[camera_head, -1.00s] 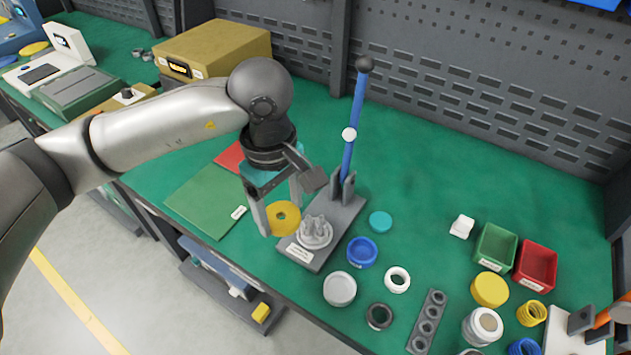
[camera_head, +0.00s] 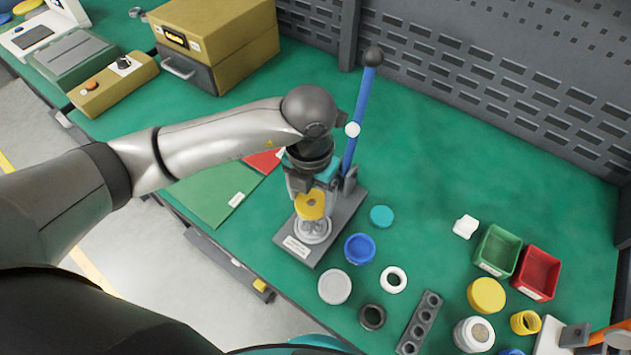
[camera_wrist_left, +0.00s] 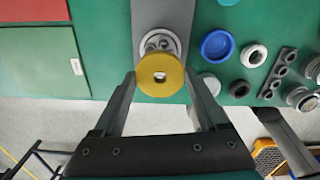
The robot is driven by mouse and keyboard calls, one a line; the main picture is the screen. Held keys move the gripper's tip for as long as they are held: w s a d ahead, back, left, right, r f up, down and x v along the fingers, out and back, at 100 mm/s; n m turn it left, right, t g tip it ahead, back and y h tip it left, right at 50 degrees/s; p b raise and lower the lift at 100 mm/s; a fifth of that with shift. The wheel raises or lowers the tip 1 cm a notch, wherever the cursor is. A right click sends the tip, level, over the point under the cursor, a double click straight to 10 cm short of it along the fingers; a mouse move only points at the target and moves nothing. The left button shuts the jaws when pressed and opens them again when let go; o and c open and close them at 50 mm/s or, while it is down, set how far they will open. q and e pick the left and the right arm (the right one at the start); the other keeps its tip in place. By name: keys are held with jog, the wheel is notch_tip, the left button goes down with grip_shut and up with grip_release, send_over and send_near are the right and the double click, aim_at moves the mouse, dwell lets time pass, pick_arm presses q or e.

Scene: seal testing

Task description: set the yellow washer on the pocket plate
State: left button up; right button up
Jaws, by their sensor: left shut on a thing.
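The yellow washer (camera_head: 303,211) is a flat ring with a centre hole. My left gripper (camera_head: 309,196) is shut on it by its edges. The wrist view shows the washer (camera_wrist_left: 146,82) between the two fingertips of the left gripper (camera_wrist_left: 160,76). It is over a round pale grey piece (camera_head: 311,235) with upright stubs, on the grey base of a blue-levered press. I take this round piece as the pocket plate, but no readable label confirms it. The washer hides part of the stubs. I cannot tell whether it touches them. My right gripper is not in view.
The press's blue lever (camera_head: 361,110) stands close behind my left gripper. A blue cup (camera_head: 360,249), a grey disc (camera_head: 335,287), a white ring (camera_head: 393,280) and a dark strip with holes (camera_head: 419,322) lie to the right.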

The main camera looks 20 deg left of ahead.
aim_at(312, 201)
pick_arm(q)
jog(key=shift+w+f+n, duration=0.1)
jog(key=shift+f+n, duration=0.05)
jog(key=shift+n, duration=0.35)
jog(key=shift+f, duration=0.2)
jog(key=shift+f+b, duration=1.7)
jog(key=shift+f, duration=0.2)
jog(key=shift+f+b, duration=0.3)
jog(key=shift+f, duration=0.05)
jog(key=o, duration=0.9)
jog(key=shift+r, duration=0.1)
jog(key=shift+r+p, duration=2.9)
jog(key=shift+r, duration=0.55)
